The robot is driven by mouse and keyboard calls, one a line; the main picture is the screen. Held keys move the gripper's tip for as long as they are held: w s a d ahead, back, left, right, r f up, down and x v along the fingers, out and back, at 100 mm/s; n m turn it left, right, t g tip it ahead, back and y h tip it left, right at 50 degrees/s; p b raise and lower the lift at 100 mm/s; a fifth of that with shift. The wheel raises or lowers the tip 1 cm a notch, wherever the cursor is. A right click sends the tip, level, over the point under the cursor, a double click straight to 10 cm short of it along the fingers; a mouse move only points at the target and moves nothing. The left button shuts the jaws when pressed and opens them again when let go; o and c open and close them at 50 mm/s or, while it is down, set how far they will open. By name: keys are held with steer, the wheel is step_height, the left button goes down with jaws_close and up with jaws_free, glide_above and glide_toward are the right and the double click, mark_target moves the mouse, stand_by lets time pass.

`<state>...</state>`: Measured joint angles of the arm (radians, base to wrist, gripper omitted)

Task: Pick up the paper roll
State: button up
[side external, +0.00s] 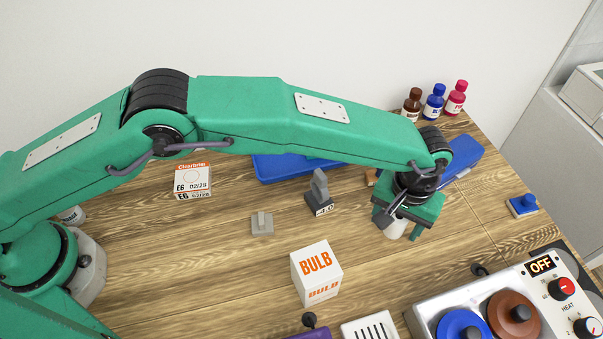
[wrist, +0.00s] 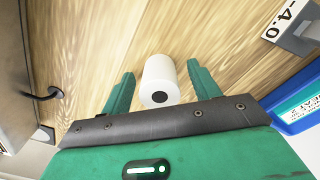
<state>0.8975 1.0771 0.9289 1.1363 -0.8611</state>
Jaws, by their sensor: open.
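The paper roll (wrist: 161,73) is white with a dark core hole in the end facing the wrist camera. In the wrist view it sits between the two green fingers of my gripper (wrist: 158,80), with a gap visible on either side. In the side view only a small white part of the roll (side external: 393,229) shows under my gripper (side external: 400,222), which hides the rest. My gripper is open and its fingers are down around the roll. I cannot tell whether they touch it.
A BULB box (side external: 316,274) stands in front, and a hot plate unit (side external: 430,311) at front right. Bottles (side external: 433,103) stand behind. Bare wood (side external: 380,275) lies in front of the roll.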

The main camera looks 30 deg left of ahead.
mark_target(399, 218)
steer(key=shift+f, duration=0.1)
stand_by(0.4)
steer(key=c, duration=1.1)
steer(key=shift+o, duration=0.2)
steer(key=shift+r, duration=0.85)
steer(key=r, duration=0.3)
steer(key=shift+s+d, duration=0.1)
steer(key=shift+s, duration=0.15)
steer(key=s+d+r, duration=0.1)
steer(key=s+r, duration=0.5)
steer(key=s, duration=0.5)
steer(key=shift+d+r, duration=0.2)
